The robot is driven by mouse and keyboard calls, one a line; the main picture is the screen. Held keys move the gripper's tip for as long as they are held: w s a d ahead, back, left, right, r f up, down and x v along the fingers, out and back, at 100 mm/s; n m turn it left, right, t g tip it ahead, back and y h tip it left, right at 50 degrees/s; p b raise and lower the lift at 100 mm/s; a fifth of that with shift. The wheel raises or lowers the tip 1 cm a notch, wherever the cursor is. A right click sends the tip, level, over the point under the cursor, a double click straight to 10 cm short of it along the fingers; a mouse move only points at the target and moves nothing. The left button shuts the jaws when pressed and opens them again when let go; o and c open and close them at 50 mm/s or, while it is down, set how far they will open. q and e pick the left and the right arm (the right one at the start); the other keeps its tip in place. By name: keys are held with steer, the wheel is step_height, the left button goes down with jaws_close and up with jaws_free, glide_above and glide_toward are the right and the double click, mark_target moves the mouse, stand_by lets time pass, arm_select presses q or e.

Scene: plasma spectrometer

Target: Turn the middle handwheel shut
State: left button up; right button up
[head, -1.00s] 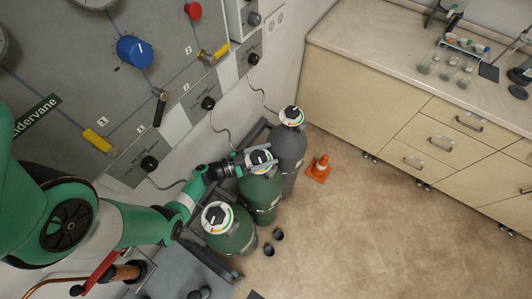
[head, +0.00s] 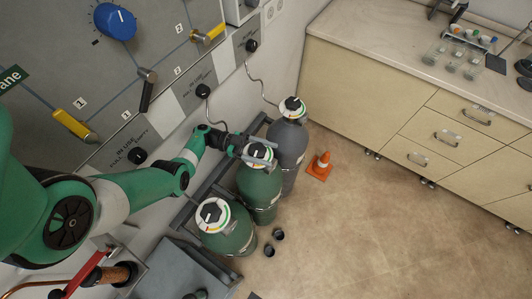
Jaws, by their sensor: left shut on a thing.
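Three gas cylinders stand in a row by the wall. Each has a dark handwheel over a white dial ring with coloured marks. The middle handwheel (head: 258,152) tops the middle green cylinder (head: 260,192). My left gripper (head: 262,153) reaches over it from the left and is shut on that handwheel, with its fingers hiding part of the wheel and dial. The front handwheel (head: 211,212) on the near green cylinder and the far handwheel (head: 292,103) on the grey cylinder (head: 288,143) are untouched. My right gripper is not in view.
A wall panel (head: 60,50) with valves and hoses is at the left. A cabinet (head: 400,90) stands at the right.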

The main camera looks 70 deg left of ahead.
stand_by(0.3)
arm_select(q)
steer(key=o, duration=1.3)
